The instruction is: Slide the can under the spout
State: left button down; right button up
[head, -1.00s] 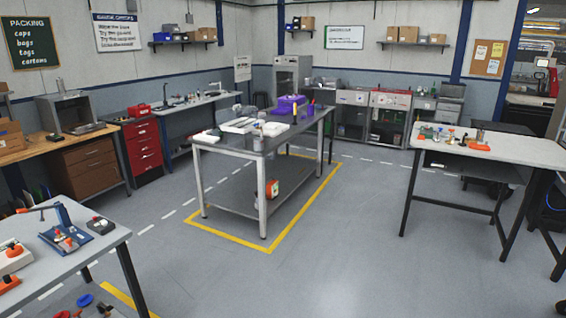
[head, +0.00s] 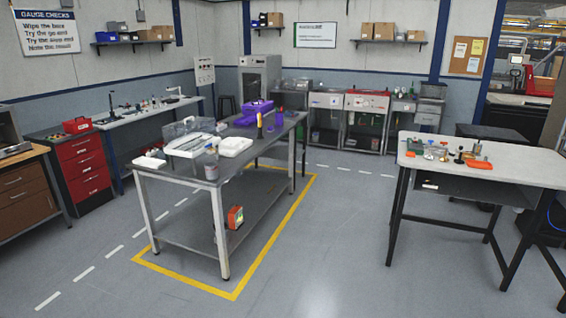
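I cannot pick out a can or a spout with certainty. A small grey cylindrical container (head: 211,168) stands upright near the front edge of the central steel table (head: 172,181); it may be a can or a bottle. White trays (head: 236,146), a clear box (head: 187,128), a dark and yellow upright item (head: 259,126) and a purple case (head: 254,112) are also on that table. Small items (head: 440,151) on the right table are too small to name. Neither of my grippers shows in the head view.
A yellow floor line (head: 266,264) surrounds the central table. An orange box (head: 235,217) sits on its lower shelf. A pale table (head: 530,162) stands at right, a red drawer cabinet (head: 84,169) at left. The floor between the two tables is clear.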

aim_at(211, 170)
jog(key=i, duration=1.65)
jog(key=i+u, duration=0.1)
jog(key=i, duration=0.45)
jog(key=i+l+u, duration=0.1)
jog(key=i, duration=0.4)
jog(key=i+l+u, duration=0.1)
jog(key=i, duration=0.45)
jog(key=i+l+u, duration=0.25)
jog(key=i, duration=0.15)
jog(key=i+l+u, duration=0.25)
jog(key=i+j, duration=0.1)
